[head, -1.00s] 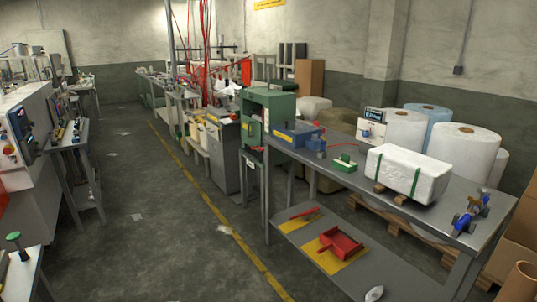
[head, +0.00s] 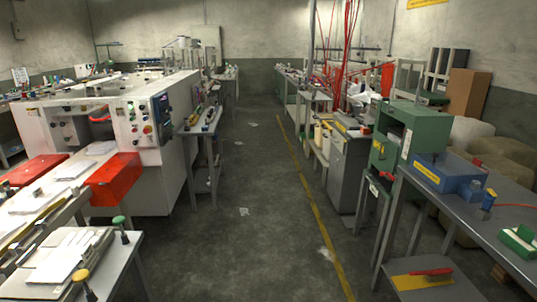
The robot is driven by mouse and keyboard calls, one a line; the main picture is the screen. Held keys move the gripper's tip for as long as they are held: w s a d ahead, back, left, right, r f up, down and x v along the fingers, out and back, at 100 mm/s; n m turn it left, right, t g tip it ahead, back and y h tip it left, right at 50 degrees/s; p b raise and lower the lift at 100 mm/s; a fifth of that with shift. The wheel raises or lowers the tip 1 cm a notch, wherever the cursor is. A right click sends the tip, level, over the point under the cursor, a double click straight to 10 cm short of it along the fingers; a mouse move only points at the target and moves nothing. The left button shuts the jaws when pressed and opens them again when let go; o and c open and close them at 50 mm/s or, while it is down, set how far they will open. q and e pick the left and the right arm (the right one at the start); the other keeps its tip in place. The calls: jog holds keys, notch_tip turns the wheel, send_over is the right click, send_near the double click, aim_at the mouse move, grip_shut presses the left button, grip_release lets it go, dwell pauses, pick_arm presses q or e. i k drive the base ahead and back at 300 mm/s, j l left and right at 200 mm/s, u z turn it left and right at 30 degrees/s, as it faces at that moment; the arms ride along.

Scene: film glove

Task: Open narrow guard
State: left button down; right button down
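I cannot tell for certain which part is the narrow guard. A white machine (head: 175,165) stands at the left, with a control panel (head: 161,118) of buttons and a small screen on its near corner. In front of it is a red box-shaped cover (head: 115,178). A second red cover (head: 32,169) lies farther left, partly cut off by the frame. A small red curved handle (head: 100,119) shows in the machine's recessed front. Neither of my grippers is in view.
A bench with green (head: 119,222) and yellow (head: 81,276) knobs stands at the near left. The grey aisle floor (head: 245,190) is open, with paper scraps and a yellow line. At the right are a green machine (head: 400,130) and a table with a blue box (head: 447,174).

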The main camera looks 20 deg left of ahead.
aim_at(114, 166)
jog(key=i+j+u, duration=0.1)
jog(key=i+u, duration=0.2)
jog(key=i, duration=0.3)
jog(key=i+u, duration=0.3)
jog(key=i, duration=0.3)
jog(key=i+u, duration=0.15)
jog(key=i, duration=0.5)
jog(key=i+l+u, duration=0.15)
jog(key=i, duration=0.5)
jog(key=i+u, duration=0.35)
jog(key=i+l+u, duration=0.55)
jog(key=i+u, duration=0.2)
jog(key=i, duration=0.05)
